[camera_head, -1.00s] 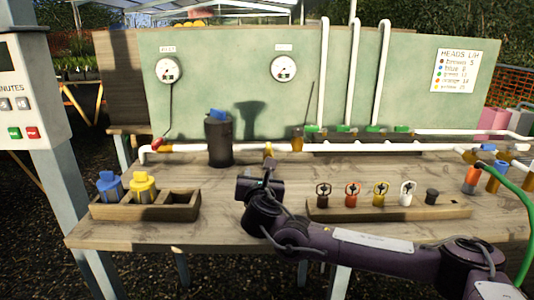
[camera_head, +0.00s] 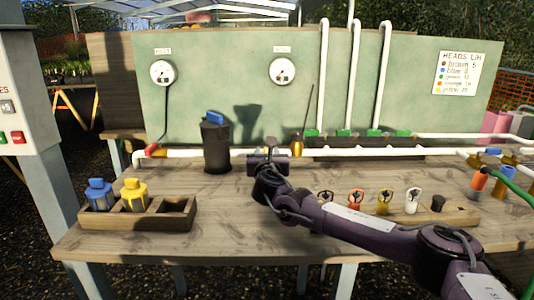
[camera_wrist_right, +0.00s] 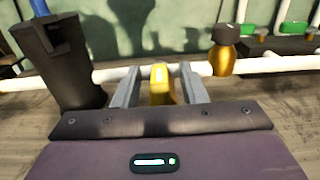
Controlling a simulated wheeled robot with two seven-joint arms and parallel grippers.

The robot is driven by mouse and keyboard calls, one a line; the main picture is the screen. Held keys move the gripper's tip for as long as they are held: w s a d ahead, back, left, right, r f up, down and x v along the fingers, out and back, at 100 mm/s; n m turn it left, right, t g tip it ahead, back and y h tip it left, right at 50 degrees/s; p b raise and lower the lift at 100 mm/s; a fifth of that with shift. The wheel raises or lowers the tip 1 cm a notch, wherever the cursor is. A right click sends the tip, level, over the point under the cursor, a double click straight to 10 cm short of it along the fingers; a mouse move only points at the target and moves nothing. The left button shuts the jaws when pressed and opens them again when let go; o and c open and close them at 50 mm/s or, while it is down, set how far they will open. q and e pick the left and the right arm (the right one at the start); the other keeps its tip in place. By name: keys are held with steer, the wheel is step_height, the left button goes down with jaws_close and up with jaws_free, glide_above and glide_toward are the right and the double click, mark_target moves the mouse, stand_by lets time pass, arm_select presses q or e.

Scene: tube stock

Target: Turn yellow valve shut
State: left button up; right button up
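The yellow valve (camera_wrist_right: 160,82) is on the white pipe that runs along the back of the bench. In the right wrist view its yellow handle stands upright between the two fingers of my right gripper (camera_wrist_right: 158,85), with a small gap on each side. The gripper is open. In the head view the right gripper (camera_head: 268,148) is in front of the pipe and hides the valve. My left gripper does not show.
A dark canister with a blue top (camera_head: 215,145) stands just left of the right gripper. A brass fitting (camera_wrist_right: 224,58) is to its right. A wooden box (camera_head: 150,216) with blue and yellow parts and a wooden rack (camera_head: 455,216) of small valve wheels stand nearer the front.

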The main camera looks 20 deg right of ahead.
jaws_close()
stand_by(0.3)
